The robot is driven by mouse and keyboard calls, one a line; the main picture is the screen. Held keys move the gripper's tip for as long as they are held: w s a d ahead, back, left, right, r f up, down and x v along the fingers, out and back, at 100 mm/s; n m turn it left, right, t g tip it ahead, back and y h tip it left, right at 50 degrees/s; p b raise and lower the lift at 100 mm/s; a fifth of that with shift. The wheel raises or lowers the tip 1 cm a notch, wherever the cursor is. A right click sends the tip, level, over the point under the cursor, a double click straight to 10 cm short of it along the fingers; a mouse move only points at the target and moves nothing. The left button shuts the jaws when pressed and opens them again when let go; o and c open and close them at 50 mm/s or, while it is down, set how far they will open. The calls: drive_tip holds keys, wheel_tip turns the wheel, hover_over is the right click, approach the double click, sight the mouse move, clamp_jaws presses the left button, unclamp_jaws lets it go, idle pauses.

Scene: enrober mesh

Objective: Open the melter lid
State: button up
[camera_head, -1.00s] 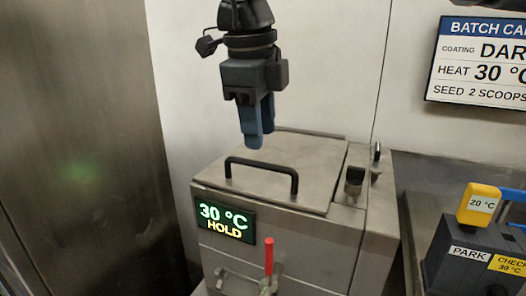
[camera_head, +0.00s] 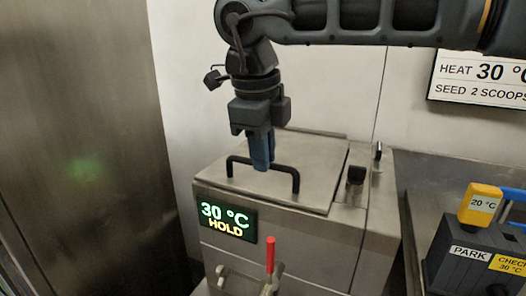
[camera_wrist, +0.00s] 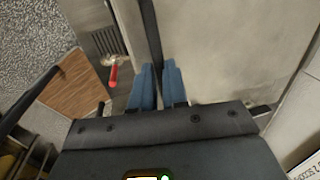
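The melter lid (camera_head: 310,155) is a flat steel plate lying shut on top of the steel melter (camera_head: 300,240). A black bar handle (camera_head: 238,160) stands on the lid near its front edge. My gripper (camera_head: 263,167) points down at the middle of this handle, its blue fingertips at the bar's height. In the wrist view the two fingers of my gripper (camera_wrist: 159,66) are slightly apart, and the dark handle (camera_wrist: 151,30) runs in line with the gap between them. Whether the fingers touch the bar is hard to tell.
A green display (camera_head: 228,219) reading 30 °C HOLD and a red lever (camera_head: 270,255) are on the melter's front. A black latch-like knob (camera_head: 355,176) stands right of the lid. A dark PARK block (camera_head: 465,250) with a yellow device (camera_head: 480,203) stands at right.

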clamp_jaws()
